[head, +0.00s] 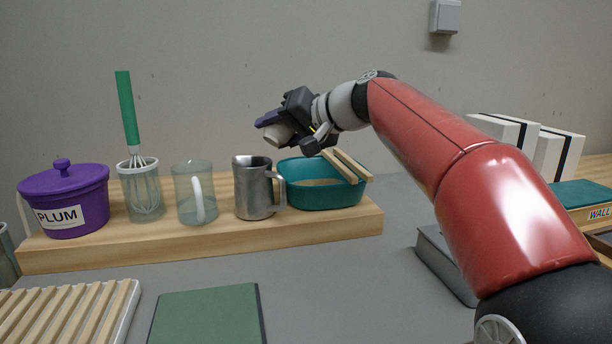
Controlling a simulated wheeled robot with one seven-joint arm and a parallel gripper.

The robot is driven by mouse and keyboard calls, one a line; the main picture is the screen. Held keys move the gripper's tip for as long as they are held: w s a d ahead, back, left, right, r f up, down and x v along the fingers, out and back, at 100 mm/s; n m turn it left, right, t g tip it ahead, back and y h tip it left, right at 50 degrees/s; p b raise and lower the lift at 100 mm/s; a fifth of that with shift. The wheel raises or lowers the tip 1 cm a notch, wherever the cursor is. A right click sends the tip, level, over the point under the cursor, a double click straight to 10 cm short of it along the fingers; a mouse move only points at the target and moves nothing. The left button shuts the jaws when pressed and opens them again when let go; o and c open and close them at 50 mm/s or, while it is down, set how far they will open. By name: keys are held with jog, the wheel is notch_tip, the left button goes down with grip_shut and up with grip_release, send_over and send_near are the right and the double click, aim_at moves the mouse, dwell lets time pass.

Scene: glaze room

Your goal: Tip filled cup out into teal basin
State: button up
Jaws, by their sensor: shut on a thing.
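The teal basin (318,196) stands at the right end of a wooden riser, with a tan material visible inside it. My gripper (276,126) is above and left of the basin, at the end of the arm reaching in from the right. It is shut on a small pale cup (277,135), which is partly hidden by the dark gripper and a purple finger-like part. The cup looks tilted, with its lower end toward the basin side. I cannot see its opening or its contents, and no stream is visible.
Two wooden sticks (346,165) lie across the basin's right rim. A metal pitcher (254,190) stands close left of the basin. Further left on the riser (300,228) are a glass mug (190,180), a whisk in a jar (143,190) and a purple PLUM pot (65,190).

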aim_at(264, 137)
jog(key=shift+s+a+f+n+h+b, duration=0.1)
jog(key=shift+a+f+n+h+b, duration=0.15)
jog(key=shift+f, duration=0.2)
jog(key=shift+s+f+n+h+b, duration=0.1)
jog(key=shift+f+n+h+b, duration=0.05)
jog(key=shift+f+n+b, duration=0.25)
jog(key=shift+s+a+r+n+t+p, duration=0.15)
jog(key=shift+a+r+n+p, duration=0.1)
jog(key=shift+r, duration=0.15)
jog(key=shift+s+a+r+n+t+p, duration=0.1)
jog(key=shift+s+r+t+p, duration=0.1)
jog(key=shift+r, duration=0.2)
jog(key=shift+s+a+f+n+h+b, duration=0.4)
jog(key=shift+n+b, duration=0.1)
jog(key=shift+b, duration=0.2)
jog(key=shift+s+a+r+n+t+h, duration=0.2)
jog(key=shift+s+n+t+h, duration=0.1)
jog(key=shift+t, duration=0.15)
jog(key=shift+s+a+r+n+t+h+b, duration=0.15)
jog(key=shift+s+a+n+t+h+b, duration=0.55)
jog(key=shift+n, duration=0.5)
